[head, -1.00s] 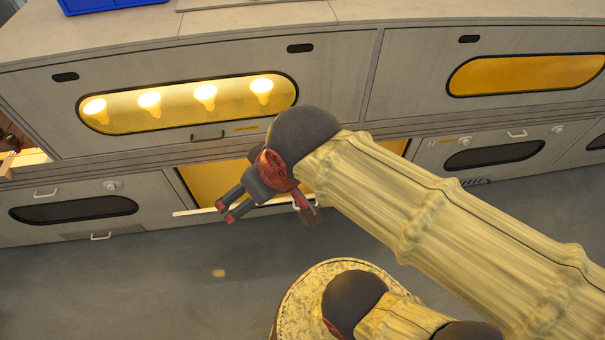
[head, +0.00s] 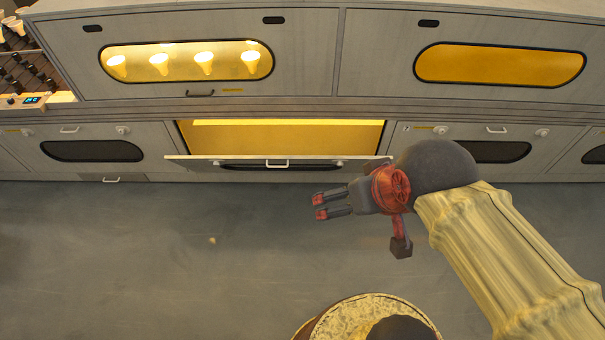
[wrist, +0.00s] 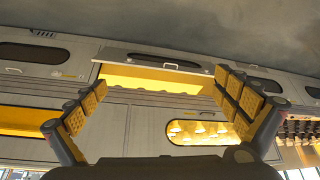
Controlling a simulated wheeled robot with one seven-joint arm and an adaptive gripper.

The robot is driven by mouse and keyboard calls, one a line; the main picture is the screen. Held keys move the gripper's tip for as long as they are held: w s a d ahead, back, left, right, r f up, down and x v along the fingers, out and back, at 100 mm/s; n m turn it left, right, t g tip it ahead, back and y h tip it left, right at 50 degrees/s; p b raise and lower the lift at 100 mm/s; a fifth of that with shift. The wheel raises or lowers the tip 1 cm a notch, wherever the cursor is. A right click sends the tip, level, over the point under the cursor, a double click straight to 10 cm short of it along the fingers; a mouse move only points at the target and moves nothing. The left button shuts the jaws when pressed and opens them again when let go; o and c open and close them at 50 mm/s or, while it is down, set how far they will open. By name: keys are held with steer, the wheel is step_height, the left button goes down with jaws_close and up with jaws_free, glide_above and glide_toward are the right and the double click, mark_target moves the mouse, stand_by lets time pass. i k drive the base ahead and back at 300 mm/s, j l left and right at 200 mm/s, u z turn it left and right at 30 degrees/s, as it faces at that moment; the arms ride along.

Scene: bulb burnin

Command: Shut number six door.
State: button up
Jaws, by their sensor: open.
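One lower-row door (head: 205,162) hangs open, tipped out from its lit yellow bay (head: 280,135). It has a white bar handle (head: 277,163) and a dark window, and no number on it is legible. In the wrist view, which is upside down, the same open door (wrist: 135,58) shows beyond my fingers, with the bay (wrist: 150,82) beside it. My gripper (head: 320,205) is open and empty, pointing left. In the head view it appears just below the door's right end, apart from it. My gripper's spread fingers (wrist: 160,85) also show in the wrist view.
Shut lower doors with dark windows stand left (head: 92,151) and right (head: 500,151) of the bay. Above, one upper window (head: 185,62) shows lit bulbs and another (head: 500,65) glows empty. A bulb rack (head: 22,65) stands far left. The floor (head: 130,250) in front is mostly clear.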

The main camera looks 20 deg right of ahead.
mark_target(229, 164)
steer(key=i+j+u, duration=0.2)
steer(key=i+u, duration=0.15)
steer(key=i, duration=0.15)
steer(key=i+u, duration=0.35)
steer(key=i, duration=0.2)
